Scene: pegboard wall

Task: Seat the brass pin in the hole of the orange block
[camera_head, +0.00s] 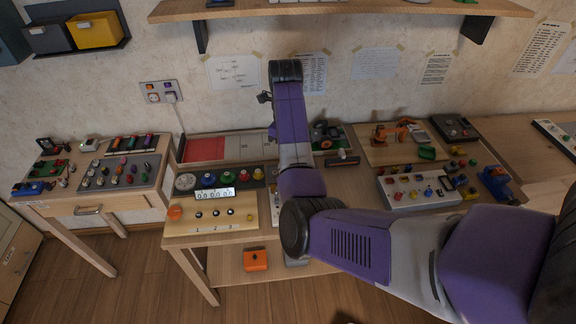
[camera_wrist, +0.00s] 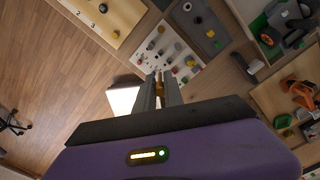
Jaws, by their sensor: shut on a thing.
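My gripper (camera_wrist: 160,80) is shut on a slim brass-coloured pin (camera_wrist: 160,90), which stands between the fingertips in the wrist view. It is over a white panel (camera_wrist: 146,49) carrying several small pegs and knobs. I cannot tell how far the pin's tip is from the panel. In the head view my arm hides the gripper and pin. An orange block-like thing (camera_head: 256,260) with a small dark mark on top sits on the lower shelf; I cannot tell if the mark is a hole. No orange block is clear near the pin in the wrist view.
A wooden panel numbered 1 to 3 (camera_head: 211,217) lies left of my arm, with coloured knobs behind it. An orange toy-like machine (camera_head: 393,131) and a light tray of small parts (camera_head: 406,204) stand to the right. A shelf (camera_head: 340,8) overhangs the wall.

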